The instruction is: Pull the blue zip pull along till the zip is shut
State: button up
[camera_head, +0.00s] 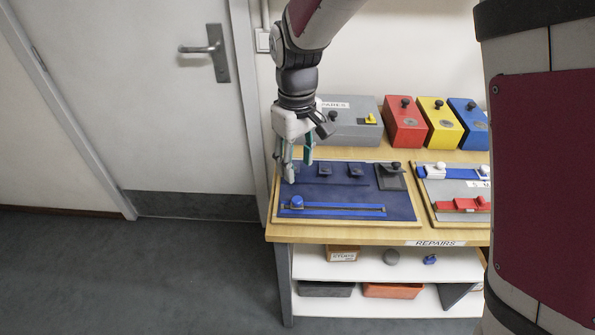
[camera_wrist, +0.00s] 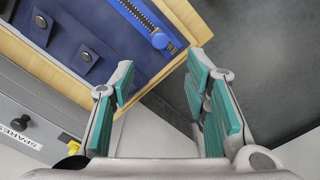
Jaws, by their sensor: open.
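The blue zip pull (camera_head: 297,202) is a round knob near the left end of a blue zip strip (camera_head: 345,212) on a dark navy panel (camera_head: 400,205). The strip runs to the right with a dark slot along it.
Two dark flaps (camera_head: 325,170) and a dark block with a knob (camera_head: 391,177) sit at the panel's back. A grey spares box (camera_head: 352,130) and red (camera_head: 404,125), yellow and blue boxes stand behind. A second board (camera_head: 455,190) lies to the right.

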aim_at(297, 199)
notch_tip(297, 199, down, 11)
jog(key=shift+r, duration=0.15)
jog(key=shift+c, duration=0.4)
grip_shut()
